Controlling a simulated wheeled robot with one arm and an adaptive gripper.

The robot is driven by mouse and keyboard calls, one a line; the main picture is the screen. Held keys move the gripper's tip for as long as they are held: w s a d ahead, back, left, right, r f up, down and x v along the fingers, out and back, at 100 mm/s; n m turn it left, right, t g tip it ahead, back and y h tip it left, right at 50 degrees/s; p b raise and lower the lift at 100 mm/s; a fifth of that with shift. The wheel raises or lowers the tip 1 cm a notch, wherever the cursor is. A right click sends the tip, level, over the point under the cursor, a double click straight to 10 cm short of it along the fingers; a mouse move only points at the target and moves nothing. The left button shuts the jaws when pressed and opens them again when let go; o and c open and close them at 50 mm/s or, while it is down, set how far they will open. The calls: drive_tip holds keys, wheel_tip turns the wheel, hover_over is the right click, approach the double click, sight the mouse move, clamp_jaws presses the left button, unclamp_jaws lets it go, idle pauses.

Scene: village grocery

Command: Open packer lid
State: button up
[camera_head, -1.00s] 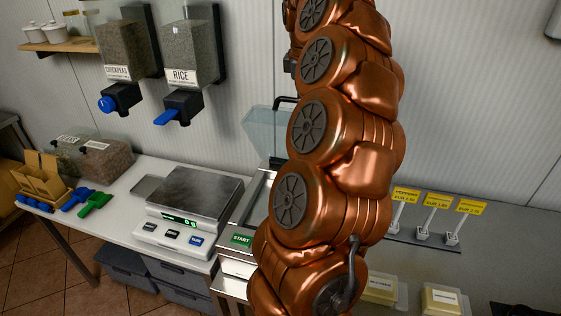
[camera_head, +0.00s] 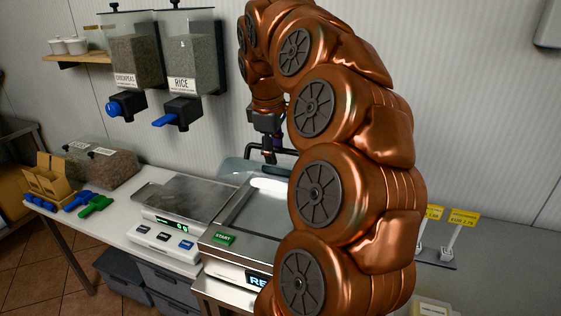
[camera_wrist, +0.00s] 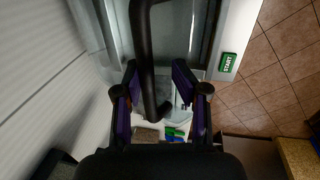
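The packer (camera_head: 255,240) is a steel machine with a green START button and a lit display, partly hidden by my arm. Its clear lid (camera_head: 232,168) stands raised at an angle at the back, and the chamber shows in front of it. The lid's black bar handle (camera_head: 286,152) is at the lid's edge. My gripper (camera_head: 270,155) points down at this handle. In the wrist view the handle (camera_wrist: 145,50) passes between the two purple-padded fingers of my gripper (camera_wrist: 155,75). The fingers are apart, with a gap on the right side of the bar.
A scale (camera_head: 165,236) stands left of the packer. Chickpea (camera_head: 135,62) and rice (camera_head: 187,52) dispensers hang on the wall above. Price tags (camera_head: 462,217) stand at the right, beyond my arm.

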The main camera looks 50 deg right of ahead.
drive_tip(key=shift+s+a+f, duration=0.15)
drive_tip(key=shift+a+f, duration=0.05)
drive_tip(key=shift+f, duration=0.05)
drive_tip(key=shift+d, duration=0.1)
drive_tip(key=shift+r, duration=0.1)
drive_tip(key=shift+w+d+r+p, duration=0.1)
drive_tip(key=shift+d+r+p, duration=0.25)
drive_tip(key=shift+r+p, duration=0.9)
drive_tip(key=shift+w+d+r+p, duration=0.1)
drive_tip(key=shift+d+r+p, duration=0.25)
drive_tip(key=shift+r+p, duration=0.85)
drive_tip(key=shift+w+d+r+p, duration=0.1)
drive_tip(key=shift+d+r+p, duration=0.4)
drive_tip(key=shift+r, duration=1.3)
drive_tip(key=shift+a, duration=0.15)
drive_tip(key=shift+c, duration=0.2)
